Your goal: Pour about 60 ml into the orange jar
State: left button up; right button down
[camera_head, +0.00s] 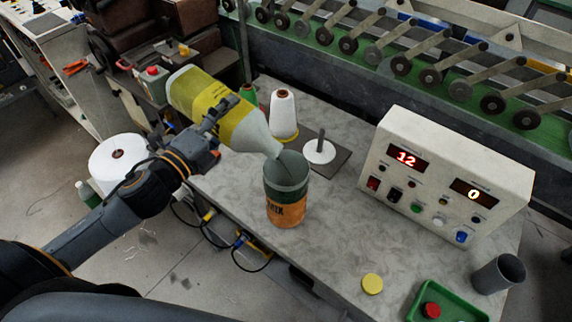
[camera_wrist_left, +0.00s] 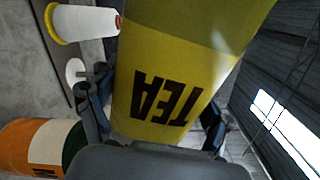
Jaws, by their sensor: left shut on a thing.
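My left gripper (camera_head: 216,122) is shut on a yellow bottle (camera_head: 240,122) with a pale grey neck. The bottle is tilted steeply, with its neck down to the right and its mouth at the opening of the orange jar (camera_head: 287,210). In the left wrist view the bottle (camera_wrist_left: 170,60) fills the middle between the fingers, with the upside-down word TEA on it. The jar stands upright on the table, with an orange lower band and a grey-green upper part; it also shows in the left wrist view (camera_wrist_left: 25,140). I cannot make out a liquid level or a clear stream.
A white thread cone (camera_head: 284,112) and a spindle on a white disc (camera_head: 319,151) stand behind the jar. A control box (camera_head: 447,165) showing 12 and 0 is to the right. A yellow disc (camera_head: 372,283), green tray (camera_head: 412,310) and grey cup (camera_head: 497,273) are in front.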

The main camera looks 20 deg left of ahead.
pick_arm(q)
jog(key=f+n+b, duration=0.1)
jog(key=f+b, duration=0.1)
jog(key=a+f+n+b, duration=0.1)
jog(key=f+n+b, duration=0.1)
jog(key=b, duration=0.1)
jog(key=shift+w+f, duration=0.1)
jog(key=shift+f, duration=0.2)
jog(key=shift+w+r+n, duration=0.1)
jog(key=shift+r+n, duration=0.15)
jog(key=shift+n, duration=0.55)
jog(key=shift+a+f+n+b, duration=0.1)
jog(key=shift+f+n+b, duration=0.2)
jog(key=shift+n+b, duration=0.25)
jog(key=shift+a+f+n, duration=0.2)
jog(key=shift+n, duration=0.05)
